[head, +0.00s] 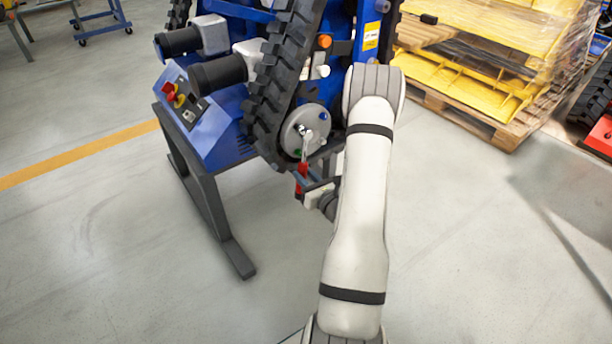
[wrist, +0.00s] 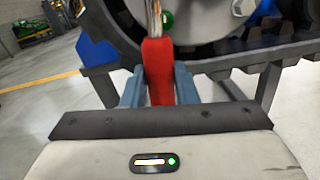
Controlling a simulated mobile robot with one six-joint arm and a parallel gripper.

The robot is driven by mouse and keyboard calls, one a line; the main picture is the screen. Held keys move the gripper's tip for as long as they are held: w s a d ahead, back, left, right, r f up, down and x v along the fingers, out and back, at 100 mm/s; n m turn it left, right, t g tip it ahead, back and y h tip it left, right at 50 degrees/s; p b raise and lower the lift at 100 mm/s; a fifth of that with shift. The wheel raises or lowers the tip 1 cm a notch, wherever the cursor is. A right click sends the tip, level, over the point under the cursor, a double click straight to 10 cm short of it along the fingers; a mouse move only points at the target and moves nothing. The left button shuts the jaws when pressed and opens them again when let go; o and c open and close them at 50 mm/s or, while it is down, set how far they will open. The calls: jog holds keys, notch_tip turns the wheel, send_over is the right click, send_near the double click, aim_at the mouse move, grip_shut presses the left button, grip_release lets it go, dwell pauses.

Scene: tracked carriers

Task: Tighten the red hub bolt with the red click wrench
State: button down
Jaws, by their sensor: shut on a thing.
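My gripper (wrist: 158,90) is shut on the red handle of the click wrench (wrist: 158,68), which stands upright between the two fingers in the wrist view. In the head view the red wrench (head: 303,172) reaches up from my gripper (head: 306,186) to the face of the round grey hub (head: 292,128). Its silver head lies over the hub's face near the middle. I cannot make out the red bolt; the wrench head may cover it. A green bolt (wrist: 167,19) shows beside the wrench shaft in the wrist view, and a blue bolt (head: 323,116) at the hub's upper right.
The hub sits inside a black rubber track (head: 270,95) on a blue carrier. A dark stand (head: 205,190) and a blue control box with a red button (head: 169,88) are at the left. A pallet with yellow parts (head: 470,85) stands at the back right. The floor in front is clear.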

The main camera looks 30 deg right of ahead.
jog(key=shift+a, duration=0.1)
jog(key=shift+a+r+m+p, duration=0.15)
jog(key=shift+a+m+p, duration=0.35)
jog(key=shift+a, duration=0.1)
jog(key=shift+d, duration=0.15)
jog(key=d+r+n+b, duration=0.3)
jog(key=d+n+b, duration=0.6)
jog(key=d+n, duration=0.2)
jog(key=shift+w+d+r+n+y, duration=0.3)
jog(key=shift+w+d+n, duration=0.1)
jog(key=shift+d, duration=0.2)
dwell(2.1)
jog(key=shift+a, duration=0.1)
